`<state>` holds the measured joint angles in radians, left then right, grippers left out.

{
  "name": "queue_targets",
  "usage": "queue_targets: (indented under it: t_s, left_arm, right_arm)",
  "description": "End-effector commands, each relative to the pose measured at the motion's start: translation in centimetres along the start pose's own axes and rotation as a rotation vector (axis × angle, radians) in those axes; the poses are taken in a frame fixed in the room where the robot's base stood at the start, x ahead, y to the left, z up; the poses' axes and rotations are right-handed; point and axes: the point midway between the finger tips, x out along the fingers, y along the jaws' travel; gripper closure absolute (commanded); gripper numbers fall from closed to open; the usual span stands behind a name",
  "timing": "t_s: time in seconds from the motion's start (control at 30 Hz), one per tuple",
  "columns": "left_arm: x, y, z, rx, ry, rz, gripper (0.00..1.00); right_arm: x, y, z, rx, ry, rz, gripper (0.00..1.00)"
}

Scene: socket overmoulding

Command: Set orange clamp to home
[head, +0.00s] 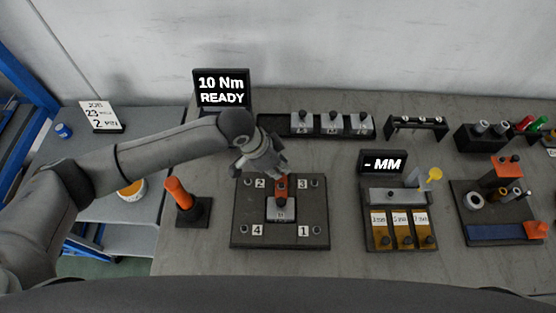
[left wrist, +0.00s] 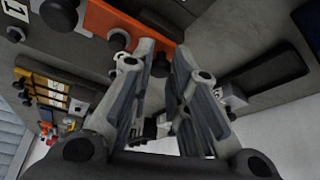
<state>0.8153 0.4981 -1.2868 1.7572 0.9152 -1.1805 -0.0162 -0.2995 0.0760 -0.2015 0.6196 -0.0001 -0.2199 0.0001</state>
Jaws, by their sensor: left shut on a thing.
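The orange clamp (head: 281,187) sits on the dark plate (head: 241,214), just behind a grey block (head: 281,209). The plate carries numbers 1 to 4 beside its corner bolts. My left gripper (head: 268,168) reaches down at the clamp's far end and covers part of it. In the left wrist view the orange bar of the clamp (left wrist: 125,20) runs beside the fingers, and its dark knob (left wrist: 161,64) lies between the two fingers of my left gripper (left wrist: 160,58). It is shut on the clamp there. My right gripper does not show.
A "10 Nm READY" display (head: 222,90) stands behind the plate. A rack of grey blocks (head: 265,124) is behind to the right. An orange-handled tool (head: 179,193) stands left of the plate. A "- MM" gauge station (head: 367,215) and another fixture (head: 480,212) stand to the right.

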Motion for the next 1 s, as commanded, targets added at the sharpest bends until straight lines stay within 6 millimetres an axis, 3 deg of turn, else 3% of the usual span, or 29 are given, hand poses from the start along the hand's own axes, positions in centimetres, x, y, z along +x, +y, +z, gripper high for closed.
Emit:
queue_targets:
  t_s: [0.03,0.07,0.13,0.53,1.0]
  left_arm:
    - [0.0,0.3,-0.1,0.002,0.001,0.008,1.0]
    - [0.1,0.4,-0.1,0.002,0.001,0.008,0.8]
    - [0.1,0.4,0.0,0.002,0.0,0.009,0.72]
    - [-0.9,0.2,0.0,0.002,0.0,0.004,0.72]
    - [-9.9,0.2,0.0,0.003,0.002,0.002,0.72]
  right_arm:
    - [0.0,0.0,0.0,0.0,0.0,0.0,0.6]
    - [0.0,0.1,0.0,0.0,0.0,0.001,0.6]
    - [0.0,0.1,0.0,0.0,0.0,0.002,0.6]
    - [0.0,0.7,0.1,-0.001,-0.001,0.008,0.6]
    - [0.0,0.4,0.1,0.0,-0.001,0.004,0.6]
